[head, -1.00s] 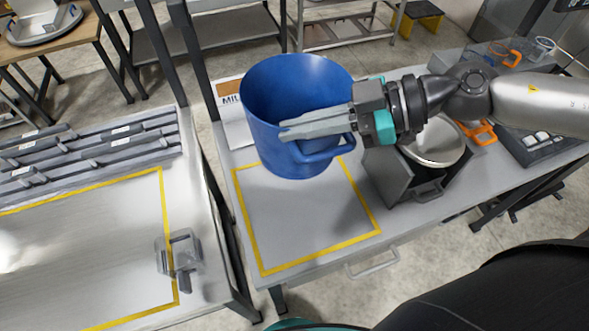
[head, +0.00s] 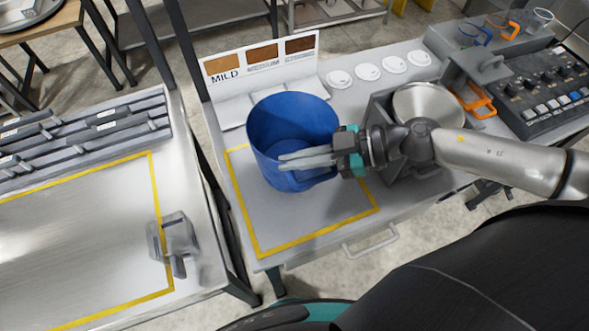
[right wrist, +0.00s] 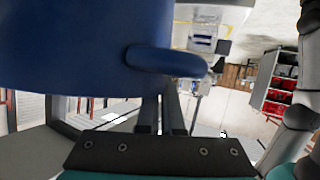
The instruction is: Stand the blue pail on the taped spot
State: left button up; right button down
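The blue pail (head: 268,150) is upright over the back part of the yellow-taped spot (head: 300,228) on the middle counter. Its base hides part of the spot, and I cannot tell whether it touches the counter. My right gripper (head: 305,158) reaches in from the right and is shut on the pail at its side handle. In the right wrist view the pail (right wrist: 70,45) fills the upper left, with its handle (right wrist: 165,61) just beyond the fingers (right wrist: 162,112). My left gripper is not in view.
A metal bowl (head: 428,103) in a grey holder stands right of the pail. Behind it are a MILD sign (head: 225,77) and white discs (head: 367,71). A control panel (head: 550,95) is far right. A left table (head: 85,235) has another taped area and a grey device (head: 175,238).

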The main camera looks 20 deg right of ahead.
jog(key=shift+f+b, duration=0.4)
jog(key=shift+f, duration=1.3)
jog(key=c, duration=1.1)
grip_release()
jog(key=shift+f, duration=0.15)
jog(key=shift+r+p+v, duration=0.2)
jog(key=shift+p+v, duration=0.75)
jog(key=shift+v, duration=5.15)
jog(key=shift+w+a, duration=0.1)
